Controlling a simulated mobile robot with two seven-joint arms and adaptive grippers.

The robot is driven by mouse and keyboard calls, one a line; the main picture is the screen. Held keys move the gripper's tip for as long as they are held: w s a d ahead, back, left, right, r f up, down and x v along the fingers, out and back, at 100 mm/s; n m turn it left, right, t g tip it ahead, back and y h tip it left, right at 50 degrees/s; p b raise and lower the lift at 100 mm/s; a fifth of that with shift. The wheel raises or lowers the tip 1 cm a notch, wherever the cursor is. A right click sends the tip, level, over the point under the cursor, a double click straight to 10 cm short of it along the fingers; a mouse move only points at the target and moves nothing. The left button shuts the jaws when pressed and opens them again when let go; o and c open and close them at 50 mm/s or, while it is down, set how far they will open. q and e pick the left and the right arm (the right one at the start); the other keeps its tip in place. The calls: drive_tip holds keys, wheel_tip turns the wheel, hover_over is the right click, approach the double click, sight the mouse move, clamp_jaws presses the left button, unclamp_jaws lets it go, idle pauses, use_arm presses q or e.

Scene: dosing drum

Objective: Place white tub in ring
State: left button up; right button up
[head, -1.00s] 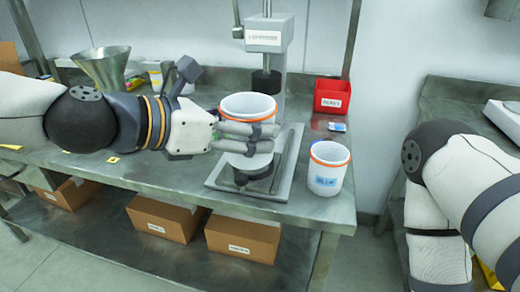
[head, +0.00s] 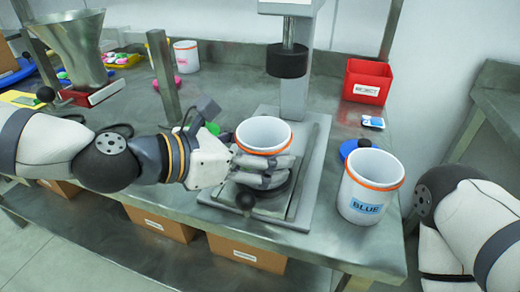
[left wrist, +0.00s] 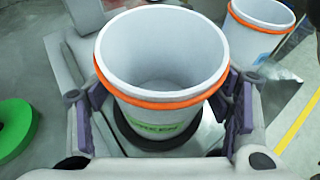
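The white tub (head: 264,134) with an orange band stands upright over the base plate of the stand in the head view. In the left wrist view the tub (left wrist: 160,62) is empty and bears a green label. My left gripper (head: 264,170) is shut around it, with one finger on each side. A dark ring (left wrist: 154,143) shows around the tub's lower end in the left wrist view. The fingers hide the tub's bottom in the head view, so I cannot tell whether it rests fully in the ring. My right gripper is out of view.
A second white tub (head: 368,188) labelled BLUE stands right of the stand's base (head: 308,170). The dark press head (head: 287,62) hangs behind the held tub. A red bin (head: 367,82) is at the back right, a metal funnel (head: 75,45) at the back left. A green lid (left wrist: 15,128) lies at left.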

use_arm(q)
drive_tip(key=shift+o, duration=0.8)
drive_tip(key=shift+w, duration=0.1)
drive_tip(key=shift+r, duration=0.15)
drive_tip(key=shift+a+r, duration=0.1)
drive_tip(key=p+v, duration=0.3)
drive_tip(key=v, duration=0.8)
drive_tip(key=shift+s+a, duration=0.3)
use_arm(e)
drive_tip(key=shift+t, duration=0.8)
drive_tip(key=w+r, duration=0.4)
use_arm(q)
drive_tip(key=shift+r, duration=0.1)
